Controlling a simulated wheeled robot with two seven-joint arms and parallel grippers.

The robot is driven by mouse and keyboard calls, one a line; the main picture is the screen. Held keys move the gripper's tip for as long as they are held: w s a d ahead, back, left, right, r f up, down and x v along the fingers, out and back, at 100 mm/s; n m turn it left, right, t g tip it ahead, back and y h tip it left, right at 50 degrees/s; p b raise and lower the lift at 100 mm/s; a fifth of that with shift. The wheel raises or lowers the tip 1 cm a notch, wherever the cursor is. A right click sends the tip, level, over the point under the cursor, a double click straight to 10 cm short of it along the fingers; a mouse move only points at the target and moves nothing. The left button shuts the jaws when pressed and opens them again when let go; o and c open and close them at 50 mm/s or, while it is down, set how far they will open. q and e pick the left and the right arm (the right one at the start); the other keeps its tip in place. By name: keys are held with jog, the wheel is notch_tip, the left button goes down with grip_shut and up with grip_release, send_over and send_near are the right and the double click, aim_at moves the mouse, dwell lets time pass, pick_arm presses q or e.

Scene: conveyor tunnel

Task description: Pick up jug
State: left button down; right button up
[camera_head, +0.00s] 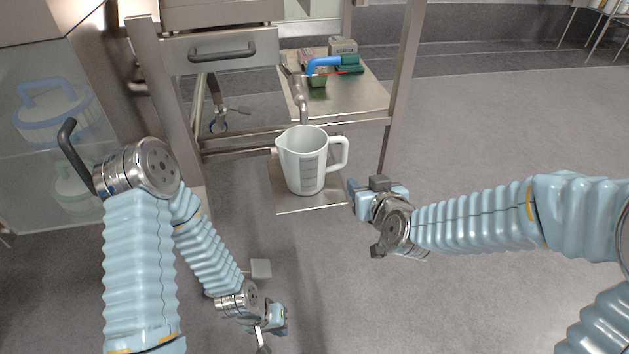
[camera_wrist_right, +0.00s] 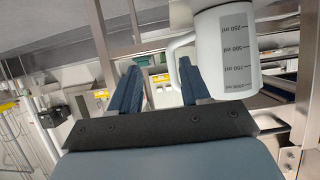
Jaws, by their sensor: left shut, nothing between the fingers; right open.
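The white measuring jug (camera_head: 304,165) stands upright on a small metal plate (camera_head: 320,201) under a metal spout, its handle pointing right. My right gripper (camera_head: 356,192) is open, just right of and below the handle in the head view. In the right wrist view, the jug (camera_wrist_right: 226,52) with its grey scale is at upper right. Its handle shows partly between the two fingertips of the right gripper (camera_wrist_right: 160,72) and partly behind the right-hand finger; I cannot tell how deep between them it is. My left gripper (camera_head: 276,322) is shut and empty, low in the head view.
A metal frame with a drawer (camera_head: 222,51) stands behind the jug, one leg rising right of it. A shelf (camera_head: 365,97) behind holds a blue-handled tool (camera_head: 325,62) and small boxes. A glass-fronted cabinet (camera_head: 30,190) is at left.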

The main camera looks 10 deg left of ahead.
aim_at(345, 153)
jog(key=shift+t+y, duration=0.3)
jog(key=shift+t, duration=0.3)
jog(key=w+a+b, duration=0.1)
jog(key=w, duration=0.3)
jog(key=w+a+b, duration=0.1)
jog(key=w+a, duration=0.1)
jog(key=w, duration=0.2)
jog(key=w+a, duration=0.2)
jog(key=w, duration=0.2)
jog(key=shift+a+f+b, duration=0.15)
jog(key=shift+f+b, duration=0.1)
jog(key=shift+b, duration=0.15)
pick_arm(q)
notch_tip(345, 153, down, 4)
jog(key=shift+r, duration=0.2)
pick_arm(e)
grip_shut()
jog(key=shift+r, duration=0.1)
